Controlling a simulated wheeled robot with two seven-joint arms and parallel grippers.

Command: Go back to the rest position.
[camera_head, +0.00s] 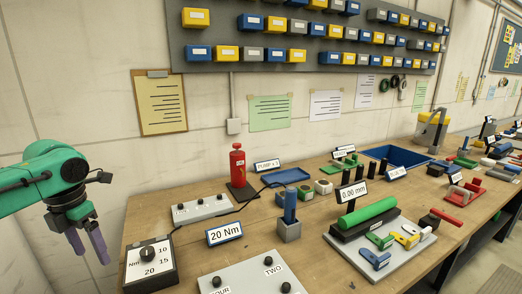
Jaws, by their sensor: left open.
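My left gripper (88,246) comes in from the left on a green arm. Its two purple-grey fingers hang downward, apart and empty, off the left end of the wooden workbench (200,262). It touches nothing that I can see. The closest thing to it is a black box with a dial marked in Nm (149,264), on the near left of the bench. My right gripper is outside the view.
A "20 Nm" display (224,232), a grey knob panel (252,275), a red bottle (238,166) and a green cylinder on a fixture (367,213) stand on the bench. A blue tray (398,156) lies farther back. Bare wood shows between them.

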